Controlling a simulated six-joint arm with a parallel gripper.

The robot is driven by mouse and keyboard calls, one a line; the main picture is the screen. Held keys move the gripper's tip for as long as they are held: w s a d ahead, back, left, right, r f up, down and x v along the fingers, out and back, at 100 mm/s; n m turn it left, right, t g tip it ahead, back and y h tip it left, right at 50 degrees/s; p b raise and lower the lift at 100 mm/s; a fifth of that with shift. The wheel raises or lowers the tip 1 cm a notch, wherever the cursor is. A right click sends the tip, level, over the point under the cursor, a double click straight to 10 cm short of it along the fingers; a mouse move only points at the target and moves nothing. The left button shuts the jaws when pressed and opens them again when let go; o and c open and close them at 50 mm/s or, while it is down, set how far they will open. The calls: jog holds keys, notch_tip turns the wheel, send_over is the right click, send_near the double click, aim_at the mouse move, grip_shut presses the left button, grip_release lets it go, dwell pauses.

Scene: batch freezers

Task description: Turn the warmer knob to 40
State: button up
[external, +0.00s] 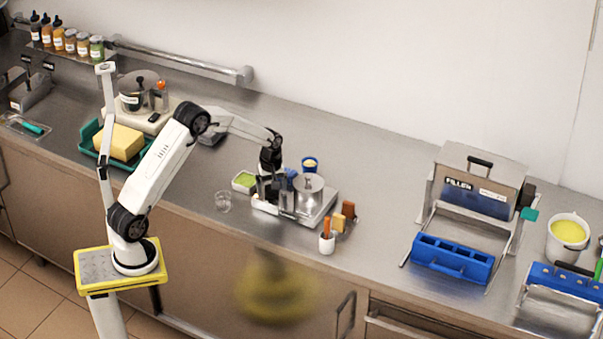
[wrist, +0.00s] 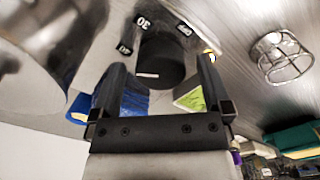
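The warmer (external: 322,219) is a low metal unit on the counter with a lidded steel pot (external: 309,190) on it. In the wrist view its black round knob (wrist: 163,58) sits on a brushed metal panel. Small black labels around it read 30 (wrist: 143,21), 40 (wrist: 125,47) and what looks like OFF (wrist: 184,30). A short pale mark shows on the knob; which label it points to is unclear. My gripper (wrist: 163,75) is open, its fingers on either side of the knob with visible gaps. In the external view my gripper (external: 268,183) is at the warmer's left end.
A small light (wrist: 209,57) glows beside the knob. The steel pot (wrist: 45,50) is close at upper left.

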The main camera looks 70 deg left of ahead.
aim_at(273, 191)
jog(key=shift+r, duration=3.9)
jog(key=shift+d, duration=0.1)
jog(key=shift+d+m, duration=0.3)
jog(key=shift+d, duration=0.3)
jog(key=s+d+f+m+t, duration=0.1)
jog(key=s+d+m, duration=0.7)
jog(key=d, duration=0.4)
jog(key=s+d+f+m+t, duration=0.1)
jog(key=s+d+m, duration=0.8)
jog(key=d, duration=0.3)
jog(key=shift+s+t, duration=0.25)
jog(key=shift+t, duration=0.05)
